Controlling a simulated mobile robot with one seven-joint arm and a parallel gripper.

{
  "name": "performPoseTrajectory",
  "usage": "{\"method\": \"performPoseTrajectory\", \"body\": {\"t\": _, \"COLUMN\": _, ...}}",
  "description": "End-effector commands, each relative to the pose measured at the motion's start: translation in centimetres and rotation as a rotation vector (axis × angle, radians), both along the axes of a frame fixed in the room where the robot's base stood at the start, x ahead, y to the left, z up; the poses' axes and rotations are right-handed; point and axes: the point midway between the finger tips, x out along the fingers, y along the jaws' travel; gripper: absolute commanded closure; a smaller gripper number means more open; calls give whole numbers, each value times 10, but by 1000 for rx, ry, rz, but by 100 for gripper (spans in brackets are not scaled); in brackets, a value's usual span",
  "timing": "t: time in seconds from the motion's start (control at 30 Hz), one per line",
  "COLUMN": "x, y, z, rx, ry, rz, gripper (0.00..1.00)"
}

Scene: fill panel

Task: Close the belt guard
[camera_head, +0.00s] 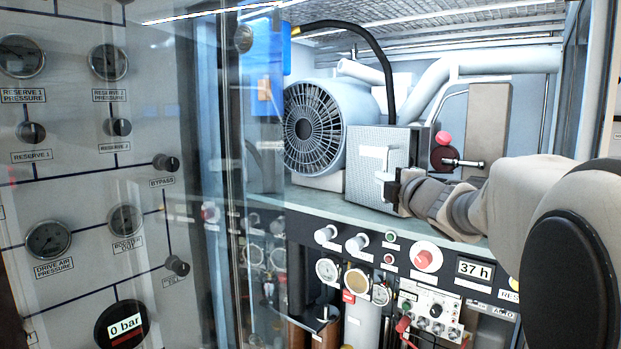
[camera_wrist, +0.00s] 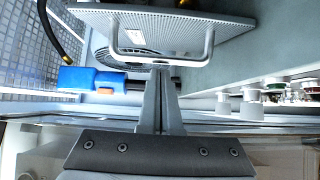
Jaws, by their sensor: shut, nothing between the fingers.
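The belt guard (camera_head: 365,170) is a grey perforated panel with a pale bar handle (camera_head: 384,170), standing in front of the round fan-grilled motor (camera_head: 312,128) on the shelf. In the wrist view the guard (camera_wrist: 205,22) fills the top, and its U-shaped handle (camera_wrist: 208,48) faces my gripper. My gripper (camera_head: 388,182) is at the handle in the head view. Its fingers (camera_wrist: 160,72) are together and empty, with tips close to the handle's long bar. I cannot tell whether they touch it. My wrist hides the guard's lower right part.
Below the shelf is a control panel with knobs and a red button (camera_head: 426,257). A black hose (camera_head: 375,50) arches above the guard, and a red-knobbed valve (camera_head: 445,152) sits to its right. A blue box (camera_wrist: 92,79) lies left of my fingers.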

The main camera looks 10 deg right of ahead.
Motion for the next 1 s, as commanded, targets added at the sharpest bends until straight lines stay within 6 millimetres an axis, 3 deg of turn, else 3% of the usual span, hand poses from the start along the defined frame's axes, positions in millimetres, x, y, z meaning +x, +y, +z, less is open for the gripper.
{"method": "performPoseTrajectory", "body": {"t": 0.3, "x": 6, "y": -46, "z": 1, "rx": 0, "ry": 1, "rz": -3, "gripper": 100}}
{"method": "performPoseTrajectory", "body": {"t": 0.4, "x": 7, "y": -52, "z": 0, "rx": 1, "ry": 1, "rz": -2, "gripper": 100}}
{"method": "performPoseTrajectory", "body": {"t": 1.0, "x": 10, "y": -48, "z": 0, "rx": 0, "ry": 0, "rz": -3, "gripper": 100}}
